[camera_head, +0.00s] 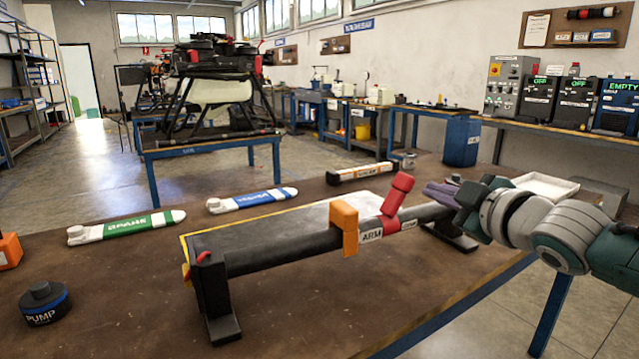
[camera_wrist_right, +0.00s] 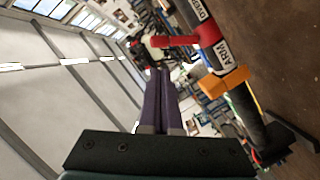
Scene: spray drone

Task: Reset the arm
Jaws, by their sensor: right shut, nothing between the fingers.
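A dark drone arm tube (camera_head: 285,251) labelled ARM lies across two black supports on the brown workbench (camera_head: 120,300). An orange clamp (camera_head: 345,226) sits around its middle. A red lever (camera_head: 398,195) sticks up at a tilt from the tube to the right of the ARM label. In the right wrist view the tube (camera_wrist_right: 255,122), orange clamp (camera_wrist_right: 222,82) and red lever (camera_wrist_right: 175,41) show on the right side. My right gripper (camera_head: 432,190) has purple fingers (camera_wrist_right: 161,74), shut and empty, just right of the red lever and apart from it. My left gripper is out of view.
A green-labelled tube (camera_head: 127,227), a blue-labelled tube (camera_head: 252,200) and an orange-and-black tube (camera_head: 360,172) lie behind the arm. A black pump (camera_head: 45,303) stands at front left. A white tray (camera_head: 545,186) lies behind my right arm. The bench's front middle is clear.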

